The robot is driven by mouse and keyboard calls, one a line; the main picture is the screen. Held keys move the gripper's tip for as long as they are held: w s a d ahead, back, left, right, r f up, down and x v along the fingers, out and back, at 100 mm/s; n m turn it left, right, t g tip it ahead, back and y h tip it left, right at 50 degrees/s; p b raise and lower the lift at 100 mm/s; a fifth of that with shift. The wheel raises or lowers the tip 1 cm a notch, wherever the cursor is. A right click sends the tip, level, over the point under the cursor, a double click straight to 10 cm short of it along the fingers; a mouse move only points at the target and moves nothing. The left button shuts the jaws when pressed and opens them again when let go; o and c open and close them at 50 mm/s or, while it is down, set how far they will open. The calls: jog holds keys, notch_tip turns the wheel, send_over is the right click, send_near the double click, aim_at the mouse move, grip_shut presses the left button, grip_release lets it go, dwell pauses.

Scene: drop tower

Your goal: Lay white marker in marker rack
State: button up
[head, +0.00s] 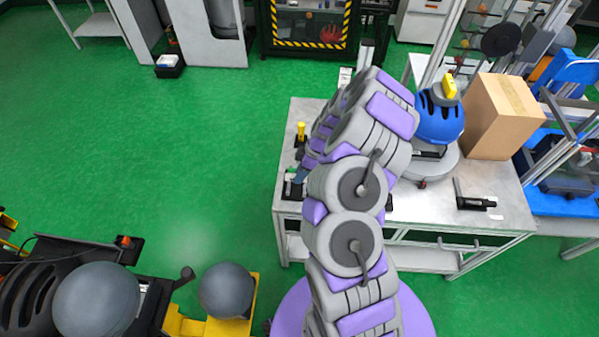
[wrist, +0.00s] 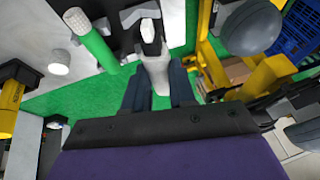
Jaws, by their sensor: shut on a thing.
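In the wrist view my gripper (wrist: 157,78) is shut on a pale, whitish piece, taken as the white marker (wrist: 157,62). It sits between the two dark fingers and points away from the wrist. In the head view my own arm hides most of the gripper and the marker.
The grey table (head: 480,180) holds a yellow item (head: 300,131), a blue helmet (head: 438,118), a cardboard box (head: 502,115) and a black tool (head: 475,202). Yellow-framed equipment with grey balls (head: 226,290) stands lower left; green floor lies between.

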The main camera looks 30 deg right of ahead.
jog(key=shift+d+f, duration=0.15)
jog(key=shift+f, duration=0.65)
jog(key=shift+d+f, duration=0.15)
jog(key=shift+f, duration=0.6)
jog(key=f+b, duration=0.2)
jog(key=shift+a+f+b, duration=0.2)
jog(key=shift+f+b, duration=0.05)
jog(key=shift+b, duration=0.15)
jog(key=shift+f, duration=0.1)
jog(key=shift+d+b, duration=0.1)
jog(key=shift+b, duration=0.4)
jog(key=o, duration=1)
jog(key=shift+r+p, duration=0.6)
jog(key=shift+r, duration=2.9)
